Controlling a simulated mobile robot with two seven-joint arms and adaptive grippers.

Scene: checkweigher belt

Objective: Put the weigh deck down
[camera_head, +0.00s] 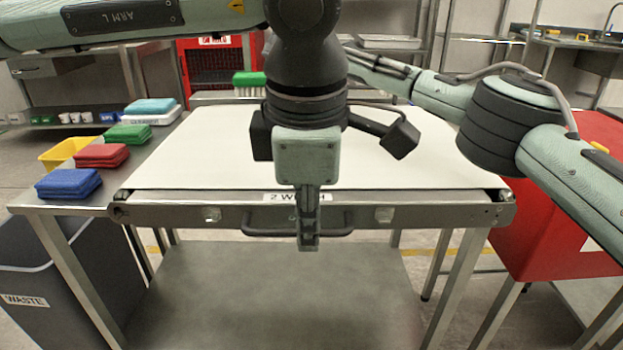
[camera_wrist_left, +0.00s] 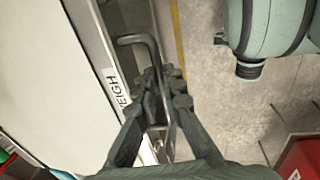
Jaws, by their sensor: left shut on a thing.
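The weigh deck (camera_head: 400,160) has a white belt top and a grey metal front rail (camera_head: 430,214) with a "2 WEIGH" label, partly hidden by my left wrist. A dark bar handle (camera_head: 255,231) runs along the front rail; it also shows in the left wrist view (camera_wrist_left: 130,40). My left gripper (camera_head: 308,242) points down at the middle of the rail, shut on the handle; its fingers (camera_wrist_left: 160,95) close around the bar in the left wrist view. The deck looks level; I cannot tell whether it rests on its frame. My right arm comes in from the right; its gripper is hidden.
Blue (camera_head: 69,183), red (camera_head: 101,156) and green (camera_head: 128,133) stacks lie on the left side table. A grey waste bin (camera_head: 60,275) is below. A red cabinet (camera_head: 540,235) stands at right. A bare lower shelf (camera_head: 270,290) lies under the deck.

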